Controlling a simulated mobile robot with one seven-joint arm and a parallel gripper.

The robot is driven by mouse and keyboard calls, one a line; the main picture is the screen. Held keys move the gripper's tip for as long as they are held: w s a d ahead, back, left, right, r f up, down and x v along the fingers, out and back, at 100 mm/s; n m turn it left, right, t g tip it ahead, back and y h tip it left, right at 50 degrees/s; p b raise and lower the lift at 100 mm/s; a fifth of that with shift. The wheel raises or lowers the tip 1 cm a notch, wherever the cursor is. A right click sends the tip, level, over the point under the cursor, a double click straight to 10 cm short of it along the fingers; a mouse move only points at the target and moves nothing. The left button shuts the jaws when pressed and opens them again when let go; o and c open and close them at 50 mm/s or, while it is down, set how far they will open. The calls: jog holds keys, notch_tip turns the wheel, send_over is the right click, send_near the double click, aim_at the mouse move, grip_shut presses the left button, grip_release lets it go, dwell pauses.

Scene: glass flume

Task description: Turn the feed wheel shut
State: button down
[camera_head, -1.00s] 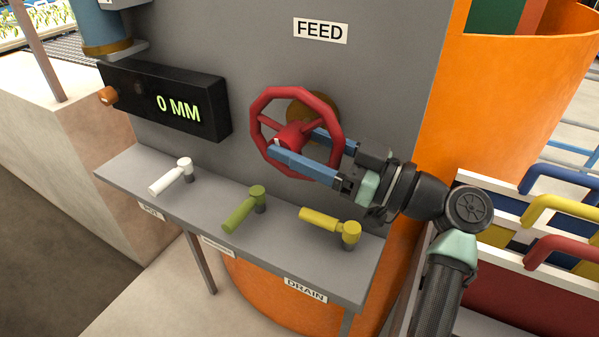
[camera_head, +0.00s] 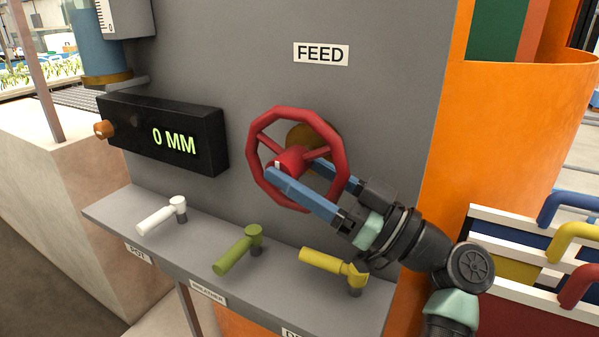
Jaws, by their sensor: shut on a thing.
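The red feed wheel (camera_head: 259,132) stands out from the grey panel below the FEED label (camera_head: 321,54). It has a red hub with a small white mark, several spokes, and a brass-coloured mount (camera_head: 312,137) behind. My gripper (camera_head: 297,172) comes in from the lower right. Its two blue fingers lie on either side of the wheel's hub region, one in front and one further back, and are shut on the wheel. The exact contact is partly hidden by the front finger.
A black display (camera_head: 165,136) reads 0 MM at left. Below the wheel, a grey shelf (camera_head: 203,256) carries a white lever (camera_head: 163,216), a green lever (camera_head: 239,250) and a yellow lever (camera_head: 334,265). An orange tank (camera_head: 510,130) and coloured handles (camera_head: 575,241) are at right.

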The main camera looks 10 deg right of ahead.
jog(key=shift+r, duration=0.15)
grip_release()
jog(key=b+v, duration=0.1)
jog(key=v, duration=1.2)
jog(key=shift+b, duration=0.35)
